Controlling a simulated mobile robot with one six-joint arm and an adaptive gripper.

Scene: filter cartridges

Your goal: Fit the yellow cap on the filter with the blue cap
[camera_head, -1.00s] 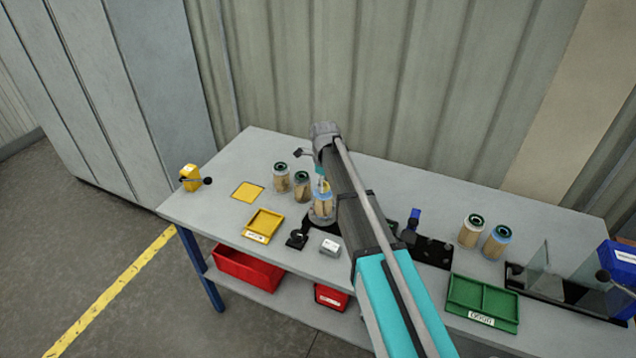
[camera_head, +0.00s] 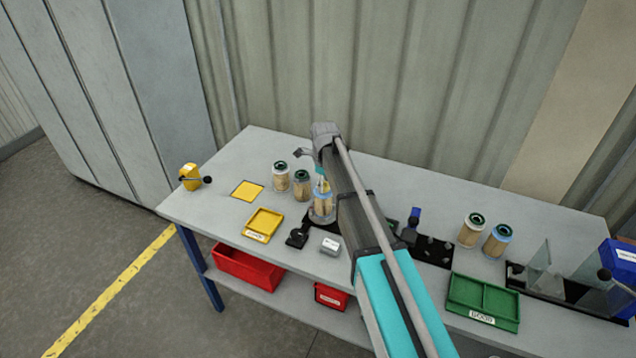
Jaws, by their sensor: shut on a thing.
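A filter with a pale blue rim (camera_head: 321,206) stands upright on a dark base near the middle of the table, partly hidden by my arm. A small yellow cap (camera_head: 322,186) shows right at its top. My gripper (camera_head: 321,178) is over this filter, mostly hidden behind my arm, and is shut on the yellow cap. I cannot tell whether the cap touches the filter or is seated. Another filter with a blue rim (camera_head: 496,242) stands at the right, apart from my gripper.
Two dark-topped filters (camera_head: 281,181) (camera_head: 302,187) stand close left of my gripper; another (camera_head: 471,230) stands right. A yellow tray (camera_head: 263,224), a grey block (camera_head: 330,247), a green tray (camera_head: 483,302) and clear panels (camera_head: 540,262) occupy the table.

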